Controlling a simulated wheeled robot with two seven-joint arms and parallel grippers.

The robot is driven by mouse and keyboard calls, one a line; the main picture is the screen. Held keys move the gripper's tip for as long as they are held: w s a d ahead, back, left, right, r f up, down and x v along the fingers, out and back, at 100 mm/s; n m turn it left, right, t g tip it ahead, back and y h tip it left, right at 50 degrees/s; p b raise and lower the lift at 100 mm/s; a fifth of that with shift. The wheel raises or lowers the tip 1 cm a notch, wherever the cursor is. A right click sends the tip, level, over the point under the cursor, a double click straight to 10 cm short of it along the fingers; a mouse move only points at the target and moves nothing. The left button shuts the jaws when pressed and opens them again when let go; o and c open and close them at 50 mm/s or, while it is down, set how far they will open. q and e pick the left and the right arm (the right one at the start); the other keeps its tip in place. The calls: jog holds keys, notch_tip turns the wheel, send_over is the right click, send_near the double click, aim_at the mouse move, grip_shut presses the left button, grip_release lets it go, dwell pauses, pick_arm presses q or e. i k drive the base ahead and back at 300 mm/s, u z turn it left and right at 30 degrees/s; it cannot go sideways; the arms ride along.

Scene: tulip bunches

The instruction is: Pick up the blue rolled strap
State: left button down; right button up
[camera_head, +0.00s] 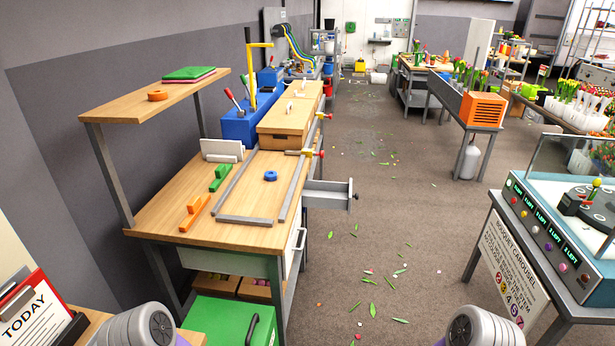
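The blue rolled strap (270,176) is a small round coil with a dark centre. It lies flat on the wooden workbench top (172,207), between grey metal rails (234,187) fixed to the bench. Nothing touches it from above. At the bottom of the view only rounded grey parts of my two arms show, left and right. Neither of my grippers is in view.
An orange roll (158,95) sits on the raised shelf (128,107). Orange (194,213) and green (219,178) pieces lie left of the strap. A wooden box (287,121) stands behind. An open drawer (327,195) juts out right. The central floor is mostly clear, with scattered leaves.

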aim_at(270, 176)
jog(key=z, duration=1.3)
jog(key=i, duration=2.45)
jog(key=u, duration=3.05)
